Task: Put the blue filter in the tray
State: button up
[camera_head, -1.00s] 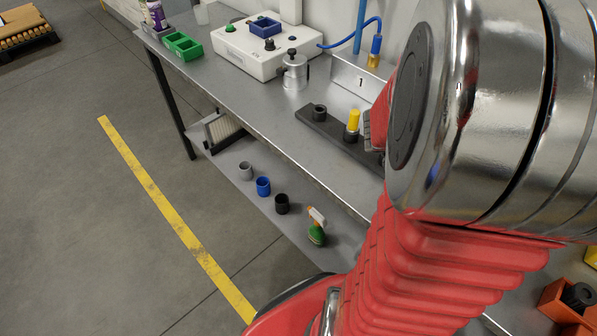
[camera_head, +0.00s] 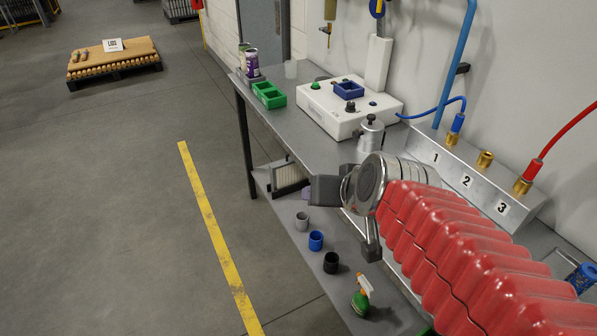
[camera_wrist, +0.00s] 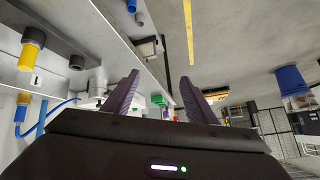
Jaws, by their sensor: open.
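A small blue cup-shaped piece (camera_head: 316,240), the likely blue filter, stands upright on the lower shelf between a grey one (camera_head: 302,221) and a black one (camera_head: 331,262). A green divided tray (camera_head: 269,96) lies on the bench top at the far left; a small blue tray (camera_head: 348,91) sits on the white machine. I cannot tell which is the task's tray. My gripper (camera_head: 306,193) is beside the bench's front edge, partly hidden by my arm. In the wrist view my gripper (camera_wrist: 160,76) has its fingers apart with nothing between them.
The steel bench (camera_head: 290,127) runs along the wall, with a metal canister (camera_head: 371,134) near its middle. A white pleated block (camera_head: 288,176) and a green spray bottle (camera_head: 362,295) stand on the lower shelf. The floor left of the bench is open.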

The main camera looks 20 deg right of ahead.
jog(key=s+a+f+n+g, duration=0.1)
jog(key=s+a+n+g, duration=0.1)
jog(key=s, duration=0.8)
jog(key=shift+a+f+n+g, duration=0.2)
jog(key=shift+a+n+g, duration=0.2)
jog(key=shift+g, duration=0.2)
